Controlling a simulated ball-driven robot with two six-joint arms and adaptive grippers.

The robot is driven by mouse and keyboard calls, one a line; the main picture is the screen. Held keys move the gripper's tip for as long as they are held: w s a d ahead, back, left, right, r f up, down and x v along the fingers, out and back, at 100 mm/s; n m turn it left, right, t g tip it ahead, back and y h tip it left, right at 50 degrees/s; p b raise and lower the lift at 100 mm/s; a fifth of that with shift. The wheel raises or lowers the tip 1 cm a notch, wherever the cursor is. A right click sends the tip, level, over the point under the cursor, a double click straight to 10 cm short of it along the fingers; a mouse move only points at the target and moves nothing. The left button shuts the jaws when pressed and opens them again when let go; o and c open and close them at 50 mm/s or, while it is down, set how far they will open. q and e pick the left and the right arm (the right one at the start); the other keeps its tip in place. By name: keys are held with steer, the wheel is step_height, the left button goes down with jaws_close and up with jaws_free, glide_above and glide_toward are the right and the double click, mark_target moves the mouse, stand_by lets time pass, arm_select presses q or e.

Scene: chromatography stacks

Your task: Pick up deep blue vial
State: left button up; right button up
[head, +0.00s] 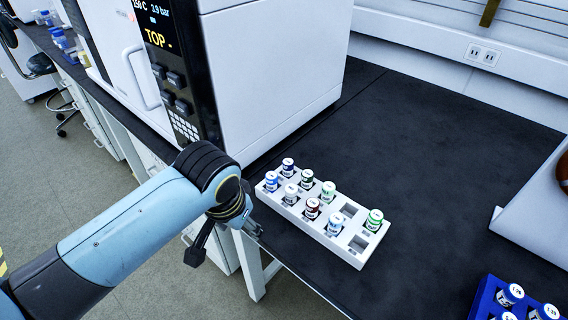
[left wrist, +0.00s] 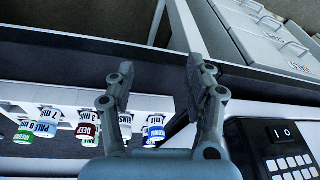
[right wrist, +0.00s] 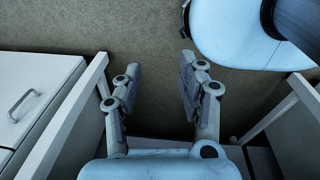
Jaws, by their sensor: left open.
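A white rack (head: 349,258) on the black bench holds several labelled vials in two rows. The darkest blue vial (head: 287,168) stands upright at the left end of the back row and looks like the deep blue one. A brighter blue vial (head: 271,182) stands in front of it; a blue vial (left wrist: 153,130) also shows in the left wrist view. The labels are too small to confirm shades. My left gripper (head: 252,228) is in front of the rack by the bench edge, open and empty, apart from the vials. My right gripper (right wrist: 160,68) is open and empty above the floor.
A large white instrument (head: 270,75) stands behind and left of the rack. A blue rack (head: 482,300) with vials is at the lower right. A white device (head: 528,217) sits at the right edge. The bench behind the white rack is clear.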

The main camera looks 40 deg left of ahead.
mark_target(288, 161)
arm_select(q)
steer(key=w+r+n+p, duration=0.1)
steer(key=w+r+n, duration=0.5)
steer(key=w+r, duration=0.7)
steer(key=shift+g+y, duration=0.3)
steer(key=w+f, duration=0.1)
steer(key=f, duration=0.1)
steer(key=w+f, duration=0.1)
steer(key=f, duration=0.1)
steer(key=w+f, duration=0.1)
steer(key=f, duration=0.1)
steer(key=shift+w+a, duration=0.2)
steer(key=shift+w, duration=0.15)
steer(key=x, duration=0.5)
steer(key=shift+w+a+f+b, duration=0.1)
steer(key=shift+w+f+b, duration=0.1)
steer(key=shift+w+b, duration=0.15)
jaws_close()
